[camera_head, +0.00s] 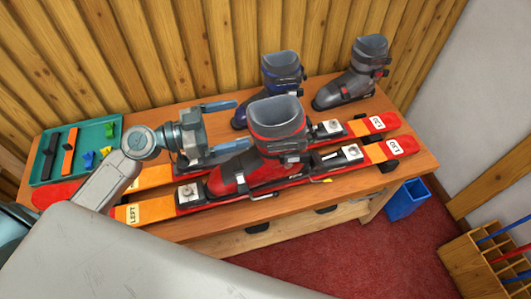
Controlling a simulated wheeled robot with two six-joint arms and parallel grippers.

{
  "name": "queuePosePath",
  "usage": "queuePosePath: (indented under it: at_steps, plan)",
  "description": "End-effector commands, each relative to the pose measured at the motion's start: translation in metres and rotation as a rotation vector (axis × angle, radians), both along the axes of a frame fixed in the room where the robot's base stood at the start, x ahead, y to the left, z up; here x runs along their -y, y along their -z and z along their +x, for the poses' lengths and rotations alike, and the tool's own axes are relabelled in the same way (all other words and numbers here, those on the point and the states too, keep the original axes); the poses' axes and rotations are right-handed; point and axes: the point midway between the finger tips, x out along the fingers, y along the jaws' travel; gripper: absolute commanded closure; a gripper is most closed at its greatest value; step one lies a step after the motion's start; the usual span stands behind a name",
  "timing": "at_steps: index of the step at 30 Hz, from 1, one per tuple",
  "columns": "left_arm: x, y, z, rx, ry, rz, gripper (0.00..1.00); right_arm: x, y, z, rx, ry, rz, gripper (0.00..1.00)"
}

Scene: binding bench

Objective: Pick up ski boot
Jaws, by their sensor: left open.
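A red and grey ski boot (230,178) stands upright on the front red ski on the wooden bench. A dark blue ski boot (283,78) and a grey ski boot (350,88) stand behind it, near the wall. My left gripper (243,123) comes in from the left with its blue-grey fingers apart. It is just left of the red boot's shaft, with nothing between the fingers. I cannot tell whether the lower finger touches the boot. My right gripper is not in view.
Two red and orange skis (150,210) with bindings lie along the bench (415,166). A green tray (40,172) with strips and small clips sits at the left end. A blue bin (407,200) and a wooden rack (470,262) stand on the red floor.

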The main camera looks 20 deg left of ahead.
Motion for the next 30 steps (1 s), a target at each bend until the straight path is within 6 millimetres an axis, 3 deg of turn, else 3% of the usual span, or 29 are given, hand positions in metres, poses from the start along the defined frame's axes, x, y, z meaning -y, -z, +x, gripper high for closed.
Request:
queuePosePath:
  at_steps: [9, 17, 30]
  plan:
    - [0.020, -0.002, 0.014, 0.003, 0.000, -0.002, 0.00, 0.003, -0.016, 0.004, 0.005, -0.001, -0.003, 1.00]
    - [0.027, -0.002, 0.018, 0.000, 0.000, 0.000, 0.00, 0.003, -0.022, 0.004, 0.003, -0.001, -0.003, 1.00]
    - [0.061, -0.007, 0.040, 0.000, -0.001, -0.002, 0.00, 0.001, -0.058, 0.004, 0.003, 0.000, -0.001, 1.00]
